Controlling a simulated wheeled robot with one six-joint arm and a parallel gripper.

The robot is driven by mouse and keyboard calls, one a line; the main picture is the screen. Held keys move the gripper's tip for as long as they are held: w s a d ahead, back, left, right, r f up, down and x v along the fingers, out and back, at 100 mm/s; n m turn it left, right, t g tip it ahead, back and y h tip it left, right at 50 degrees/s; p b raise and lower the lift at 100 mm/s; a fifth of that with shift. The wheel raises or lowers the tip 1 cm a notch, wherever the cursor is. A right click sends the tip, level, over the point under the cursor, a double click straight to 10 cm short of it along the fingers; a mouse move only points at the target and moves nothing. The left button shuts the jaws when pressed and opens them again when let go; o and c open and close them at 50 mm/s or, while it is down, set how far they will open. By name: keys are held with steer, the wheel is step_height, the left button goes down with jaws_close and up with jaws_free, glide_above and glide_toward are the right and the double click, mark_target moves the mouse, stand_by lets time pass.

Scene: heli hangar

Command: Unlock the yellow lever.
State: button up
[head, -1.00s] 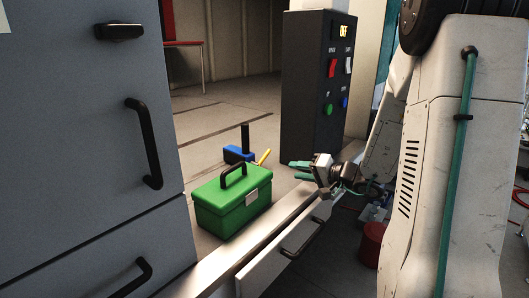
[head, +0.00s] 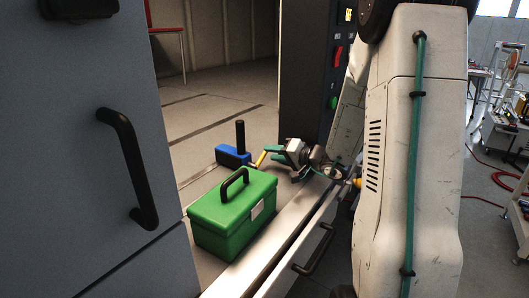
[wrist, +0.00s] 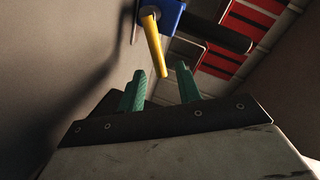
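The yellow lever (head: 262,158) sticks up at a slant beside a blue block (head: 231,157) with an upright black handle (head: 240,136), behind the green toolbox. In the wrist view the yellow lever (wrist: 154,42) hangs from the blue block (wrist: 171,13) at the top, just beyond my fingers. My gripper (head: 273,154) is right of the lever and very close to it in the head view. In the wrist view my gripper (wrist: 160,80) shows two green fingers spread apart, with nothing clearly held. Whether a finger touches the lever I cannot tell.
A green toolbox (head: 233,222) with a raised handle sits in front of the block. Grey drawers (head: 90,130) with black handles fill the left. A dark control panel (head: 308,70) with coloured buttons stands behind my arm. Floor behind the block is clear.

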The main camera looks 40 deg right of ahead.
steer(key=x, duration=0.4)
steer(key=shift+w, duration=0.1)
jaws_close()
